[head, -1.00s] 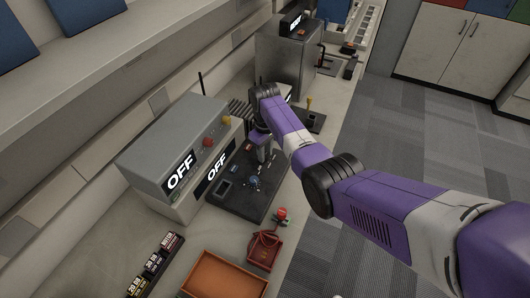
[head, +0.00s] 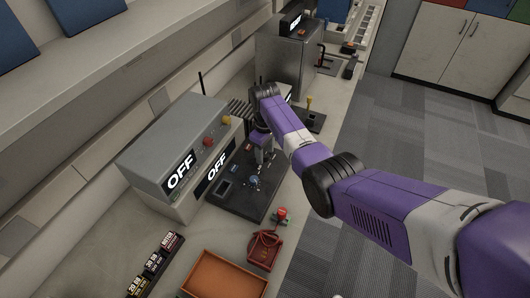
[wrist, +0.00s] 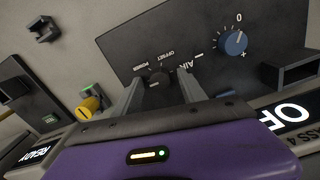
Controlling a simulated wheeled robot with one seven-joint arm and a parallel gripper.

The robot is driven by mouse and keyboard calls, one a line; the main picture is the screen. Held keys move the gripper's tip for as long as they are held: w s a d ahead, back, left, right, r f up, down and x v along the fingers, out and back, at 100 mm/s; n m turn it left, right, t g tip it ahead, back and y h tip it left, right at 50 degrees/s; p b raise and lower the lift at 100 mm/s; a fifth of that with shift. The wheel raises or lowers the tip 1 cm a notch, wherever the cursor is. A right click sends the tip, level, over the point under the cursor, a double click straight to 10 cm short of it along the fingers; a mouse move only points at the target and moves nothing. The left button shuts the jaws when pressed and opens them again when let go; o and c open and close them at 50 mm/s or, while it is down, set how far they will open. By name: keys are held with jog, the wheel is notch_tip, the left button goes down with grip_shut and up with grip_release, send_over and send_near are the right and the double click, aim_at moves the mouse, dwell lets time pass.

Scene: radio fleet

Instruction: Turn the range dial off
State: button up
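No label reading "range" is legible, so I cannot tell which control is the range dial. In the wrist view, a small black knob (wrist: 158,77) sits on a dark panel (wrist: 140,48) beside the words "OFFSET" and "POWER". My gripper (wrist: 161,80) is open, with its two grey fingers apart on either side of this knob; contact cannot be told. A larger blue dial (wrist: 233,43), marked 0, minus and plus, is to the right.
A grey console (head: 165,150) with two "OFF" displays stands behind the panel. A yellow knob (wrist: 90,106) is left of my fingers. An orange tray (head: 225,278) and red box (head: 264,250) lie in front.

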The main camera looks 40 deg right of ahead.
aim_at(265, 155)
jog(key=shift+r, duration=0.1)
notch_tip(265, 155, up, 8)
jog(key=shift+f+b, duration=0.2)
jog(key=shift+b, duration=0.1)
dwell(0.3)
dwell(0.4)
